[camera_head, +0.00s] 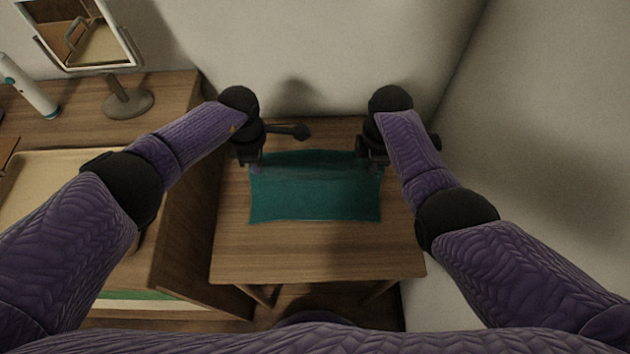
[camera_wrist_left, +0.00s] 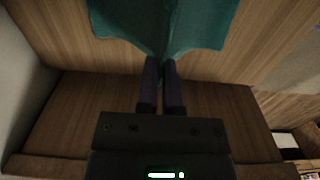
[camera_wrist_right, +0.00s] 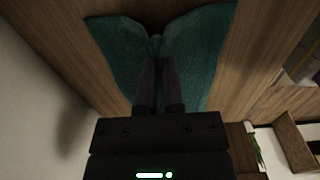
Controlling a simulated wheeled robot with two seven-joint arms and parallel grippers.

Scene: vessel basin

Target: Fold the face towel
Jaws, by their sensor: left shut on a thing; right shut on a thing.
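The teal face towel (camera_head: 315,198) lies on the small wooden table, with its far edge raised between my two grippers. My left gripper (camera_head: 252,165) is shut on the towel's far left corner. In the left wrist view the towel (camera_wrist_left: 160,25) is pinched between the fingertips (camera_wrist_left: 162,62). My right gripper (camera_head: 372,160) is shut on the far right corner. In the right wrist view the towel (camera_wrist_right: 118,50) bunches at the fingertips (camera_wrist_right: 157,50). The towel's near edge lies flat on the table.
The small wooden table (camera_head: 300,262) has bare wood in front of the towel. Walls stand behind it and to its right. A taller wooden cabinet with a beige basin (camera_head: 50,170) stands at left, holding a mirror (camera_head: 85,35) and an electric toothbrush (camera_head: 28,85).

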